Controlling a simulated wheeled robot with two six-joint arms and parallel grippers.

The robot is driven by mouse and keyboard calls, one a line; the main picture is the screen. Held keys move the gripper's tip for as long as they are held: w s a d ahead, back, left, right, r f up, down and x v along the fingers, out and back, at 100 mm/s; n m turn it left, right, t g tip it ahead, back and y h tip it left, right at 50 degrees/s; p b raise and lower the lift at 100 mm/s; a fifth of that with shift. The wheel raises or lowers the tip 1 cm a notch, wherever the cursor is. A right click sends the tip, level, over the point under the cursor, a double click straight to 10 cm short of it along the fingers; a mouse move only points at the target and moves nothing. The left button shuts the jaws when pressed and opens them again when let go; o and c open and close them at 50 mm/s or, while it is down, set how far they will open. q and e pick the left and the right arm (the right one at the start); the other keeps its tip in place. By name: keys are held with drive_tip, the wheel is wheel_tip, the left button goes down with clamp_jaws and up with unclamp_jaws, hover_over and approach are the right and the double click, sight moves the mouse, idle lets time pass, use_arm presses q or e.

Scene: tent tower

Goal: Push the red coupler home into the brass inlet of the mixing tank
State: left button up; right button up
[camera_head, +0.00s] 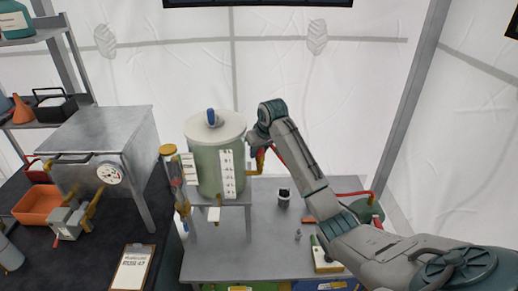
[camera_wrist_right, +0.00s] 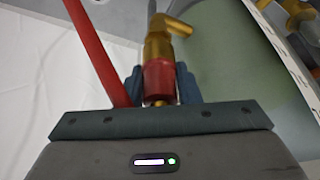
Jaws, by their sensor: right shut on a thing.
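The mixing tank (camera_head: 206,165) is a pale green cylinder with a white lid and blue knob, standing on a raised stand. Its brass inlet (camera_head: 261,160) is a bent pipe on the tank's right side. My right gripper (camera_head: 254,142) is beside the inlet. In the right wrist view, the gripper (camera_wrist_right: 161,88) is shut on the red coupler (camera_wrist_right: 159,76), one finger on each side. The coupler meets the brass inlet (camera_wrist_right: 162,43) end to end, roughly in line; how deep it sits is hidden. My left gripper is not in view.
A red hose (camera_wrist_right: 97,52) runs beside the coupler. The grey table (camera_head: 260,225) holds a dark-capped jar (camera_head: 284,198) and a yellow-and-white device (camera_head: 325,258). A glass tube with a brass cap (camera_head: 168,150) stands left of the tank. A metal box with a gauge (camera_head: 108,174) stands further left.

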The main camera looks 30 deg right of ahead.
drive_tip(key=shift+f, duration=0.9)
drive_tip(key=o, duration=1)
drive_tip(key=shift+s+r+b, duration=0.15)
drive_tip(key=shift+r+b, duration=0.15)
drive_tip(key=shift+r, duration=0.05)
drive_tip(key=b+v, duration=0.2)
drive_tip(key=v, duration=0.8)
drive_tip(key=shift+s, duration=0.15)
drive_tip(key=shift+f, duration=0.15)
